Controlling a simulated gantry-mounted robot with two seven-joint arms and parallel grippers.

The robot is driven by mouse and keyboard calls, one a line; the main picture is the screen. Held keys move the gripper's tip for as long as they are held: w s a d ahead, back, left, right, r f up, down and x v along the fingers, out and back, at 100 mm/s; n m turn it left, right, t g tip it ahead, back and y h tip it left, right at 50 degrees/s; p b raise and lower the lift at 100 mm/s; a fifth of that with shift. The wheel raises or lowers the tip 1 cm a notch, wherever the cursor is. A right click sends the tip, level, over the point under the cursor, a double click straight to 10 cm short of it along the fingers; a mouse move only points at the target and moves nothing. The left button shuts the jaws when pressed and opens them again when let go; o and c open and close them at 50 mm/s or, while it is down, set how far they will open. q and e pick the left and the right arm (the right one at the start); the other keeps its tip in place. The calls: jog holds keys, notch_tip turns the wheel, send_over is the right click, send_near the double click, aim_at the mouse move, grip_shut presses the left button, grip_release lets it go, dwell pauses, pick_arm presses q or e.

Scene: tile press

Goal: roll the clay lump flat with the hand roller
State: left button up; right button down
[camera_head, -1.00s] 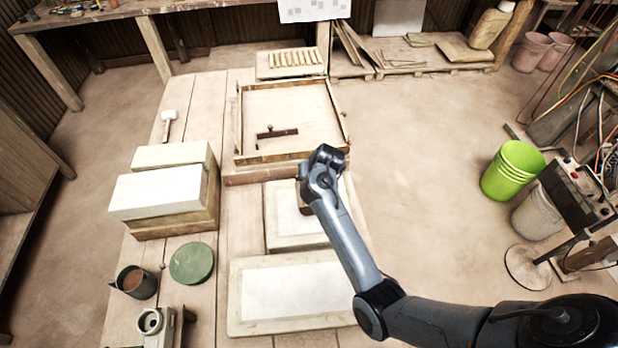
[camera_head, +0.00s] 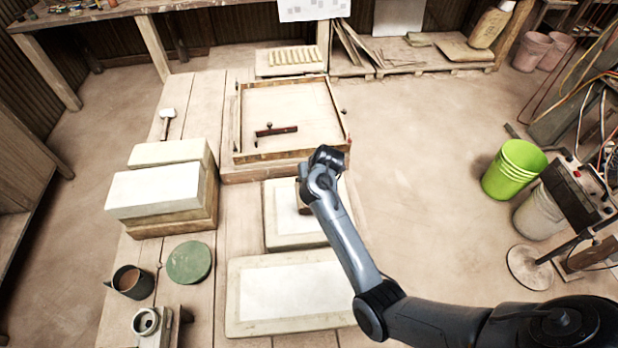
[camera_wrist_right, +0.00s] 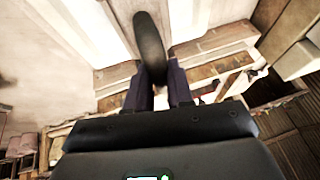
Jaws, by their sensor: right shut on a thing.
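My right gripper (camera_wrist_right: 158,80) is shut on a dark, rounded, long thing, which I take to be the hand roller (camera_wrist_right: 150,42), in the right wrist view. It sticks out beyond the fingertips over a pale slab. In the head view my right wrist hangs over the smaller pale slab (camera_head: 287,232) and hides the fingertips. A small brown piece (camera_head: 303,196) shows beside the wrist, at the slab; I cannot tell whether it is the clay lump or part of the roller. No clay lump shows clearly. My left gripper is not in view.
A wooden frame (camera_head: 236,115) with a brown handled bar (camera_head: 276,130) inside lies behind the slab. A larger slab (camera_head: 240,325) lies in front. Stacked pale blocks (camera_head: 155,190), a green disc (camera_head: 189,262) and a dark mug (camera_head: 131,283) stand left.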

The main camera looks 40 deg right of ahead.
jog(key=shift+f, duration=0.3)
jog(key=shift+f+b, duration=0.7)
jog(key=shift+f, duration=0.15)
jog(key=shift+r, duration=0.1)
jog(key=shift+w+a+r+p, duration=0.15)
jog(key=shift+a+p, duration=0.1)
jog(key=shift+p, duration=0.25)
jog(key=shift+w+a+f, duration=0.2)
jog(key=shift+a+f, duration=0.1)
jog(key=shift+a, duration=0.1)
jog(key=shift+s+d+f+p, duration=0.1)
jog(key=shift+d+p, duration=0.1)
jog(key=shift+p, duration=0.1)
